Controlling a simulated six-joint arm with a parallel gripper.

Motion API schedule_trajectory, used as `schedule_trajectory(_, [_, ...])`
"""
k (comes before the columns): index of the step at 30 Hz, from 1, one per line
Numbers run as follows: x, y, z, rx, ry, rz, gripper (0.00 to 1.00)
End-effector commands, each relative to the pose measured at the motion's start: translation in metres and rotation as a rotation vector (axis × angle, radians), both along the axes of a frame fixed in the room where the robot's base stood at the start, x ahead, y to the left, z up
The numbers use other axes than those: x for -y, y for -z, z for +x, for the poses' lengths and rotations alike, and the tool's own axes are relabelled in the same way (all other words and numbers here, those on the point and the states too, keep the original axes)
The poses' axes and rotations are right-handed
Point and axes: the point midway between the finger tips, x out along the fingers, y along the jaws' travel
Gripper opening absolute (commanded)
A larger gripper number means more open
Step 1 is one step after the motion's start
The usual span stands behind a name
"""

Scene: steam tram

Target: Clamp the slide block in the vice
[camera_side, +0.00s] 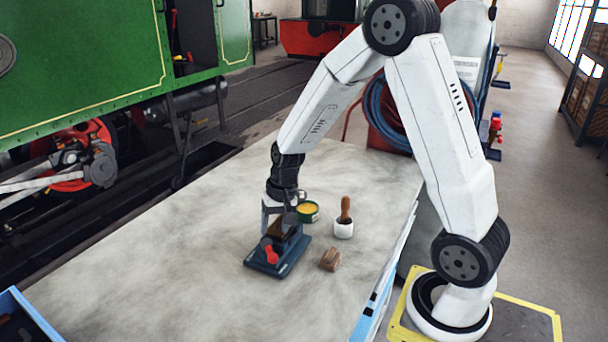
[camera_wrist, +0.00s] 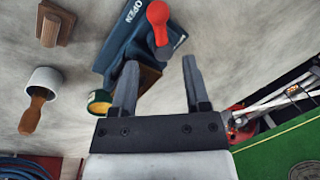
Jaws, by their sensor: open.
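The blue vice (camera_side: 290,262) stands on the bench with its red handle (camera_side: 270,253) at the near end. It also shows in the wrist view (camera_wrist: 118,50), with the red handle (camera_wrist: 159,22) there. A dark brown block (camera_side: 281,228), which looks like the slide block, is at the vice jaws; it shows partly between my fingers in the wrist view (camera_wrist: 150,76).
A smaller brown piece (camera_side: 330,260) lies right of the vice. A white pot (camera_side: 343,230) with a wooden-handled tool (camera_side: 345,207) and a green tin (camera_side: 308,212) with yellow contents stand behind. The bench's left part is clear. A blue tray (camera_side: 40,318) sits at the near-left corner.

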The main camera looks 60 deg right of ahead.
Motion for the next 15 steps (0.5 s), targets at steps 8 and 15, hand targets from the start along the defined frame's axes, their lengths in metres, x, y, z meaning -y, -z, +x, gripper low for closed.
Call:
schedule_trajectory(8, [-0.005,0.029,0.003,-0.003,-0.002,0.001,0.6])
schedule_trajectory(15, [-0.008,0.052,0.006,-0.002,0.0,0.001,0.6])
